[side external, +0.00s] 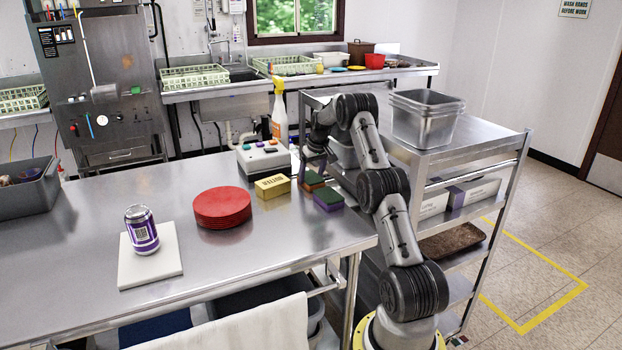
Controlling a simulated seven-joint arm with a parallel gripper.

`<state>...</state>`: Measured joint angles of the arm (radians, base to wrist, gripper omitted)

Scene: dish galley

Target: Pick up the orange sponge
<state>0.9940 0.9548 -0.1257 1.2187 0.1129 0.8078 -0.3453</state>
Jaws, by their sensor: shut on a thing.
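The orange sponge (313,184), with a dark green layer, is on or just above the steel table, right of the yellow butter box. My gripper (313,171) points down at it from above and is shut on it. The fingertips are small and partly hidden in this view. I cannot tell whether the sponge is clear of the table.
A green and purple sponge (328,200) lies close in front. The yellow butter box (272,187), a scale (263,158), a spray bottle (278,112) and red plates (222,207) stand nearby. A can (141,232) stands on a white board (150,268). The front table is clear.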

